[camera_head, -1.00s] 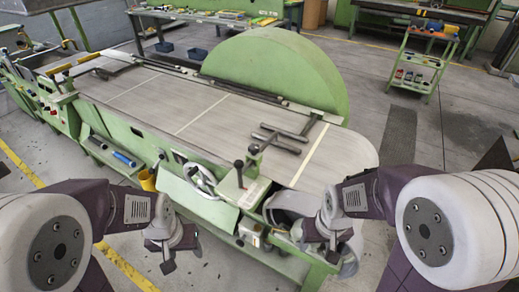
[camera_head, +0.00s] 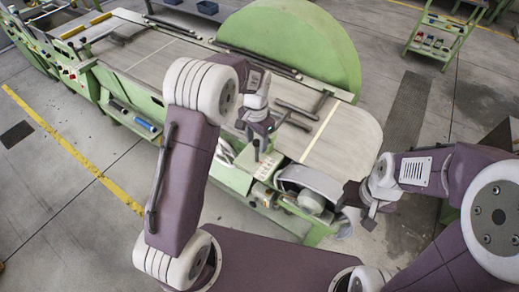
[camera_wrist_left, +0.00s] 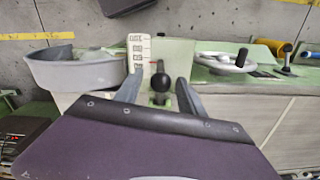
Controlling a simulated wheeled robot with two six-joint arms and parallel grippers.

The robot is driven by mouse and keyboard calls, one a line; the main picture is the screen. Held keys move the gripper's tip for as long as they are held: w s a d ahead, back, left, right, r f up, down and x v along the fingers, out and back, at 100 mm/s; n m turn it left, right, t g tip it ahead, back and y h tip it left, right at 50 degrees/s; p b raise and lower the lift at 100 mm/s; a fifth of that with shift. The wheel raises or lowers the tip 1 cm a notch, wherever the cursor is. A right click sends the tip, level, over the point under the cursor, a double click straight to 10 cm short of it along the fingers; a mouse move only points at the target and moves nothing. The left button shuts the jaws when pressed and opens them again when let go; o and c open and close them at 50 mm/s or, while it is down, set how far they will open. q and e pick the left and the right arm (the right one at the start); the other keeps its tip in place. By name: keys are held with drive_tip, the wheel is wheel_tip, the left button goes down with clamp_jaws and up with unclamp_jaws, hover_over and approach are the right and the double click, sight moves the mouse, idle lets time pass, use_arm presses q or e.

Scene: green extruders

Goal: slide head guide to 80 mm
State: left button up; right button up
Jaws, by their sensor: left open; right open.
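The green machine has a pale flat bed (camera_head: 335,150) and a white scale plate (camera_head: 266,166) at its near edge. In the left wrist view, the scale plate (camera_wrist_left: 139,50) carries dark markings that I cannot read, with a small red pointer beside it. A lever with a black ball knob (camera_wrist_left: 160,84) stands next to the scale. My left gripper (camera_head: 260,126) is over this area; in the left wrist view its open fingers (camera_wrist_left: 158,92) are on either side of the knob. Whether they touch it cannot be told. My right gripper (camera_head: 370,208) is open and empty, right of the machine's end.
Dark bars (camera_head: 294,115) lie over the bed beside my left gripper. A large green disc-shaped guard (camera_head: 300,45) rises behind the bed. A handwheel (camera_wrist_left: 228,62) is right of the knob in the left wrist view. A green trolley (camera_head: 437,38) stands far back right.

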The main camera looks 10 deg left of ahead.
sight(257, 152)
use_arm(q)
wheel_tip(257, 152, down, 7)
drive_tip(key=shift+w+p, duration=0.1)
drive_tip(key=shift+p, duration=0.4)
clamp_jaws()
drive_tip(key=shift+w, duration=0.1)
idle(1.0)
